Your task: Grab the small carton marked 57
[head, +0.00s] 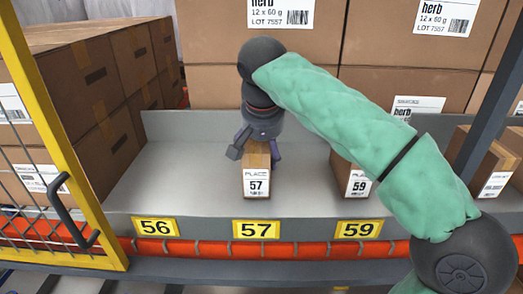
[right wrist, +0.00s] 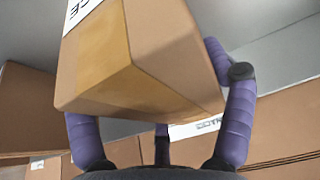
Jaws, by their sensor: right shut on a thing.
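The small carton marked 57 (head: 257,178) is brown with a white label on its front. It stands on the grey shelf (head: 185,190) behind the yellow 57 tag (head: 257,229). My right gripper (head: 257,148) comes from above, with fingers on both sides of the carton's upper part, shut on it. In the right wrist view, the carton (right wrist: 140,65) fills the space between the purple fingers (right wrist: 160,125). Whether its base touches the shelf is hard to tell. My left gripper is not in view.
A carton marked 59 (head: 353,178) stands to the right, partly behind my green-sleeved right arm. The space behind tag 56 (head: 155,226) is bare. A yellow mesh gate (head: 75,175) stands at the left. Large boxes (head: 258,40) are stacked behind. An orange rail (head: 210,248) runs along the front.

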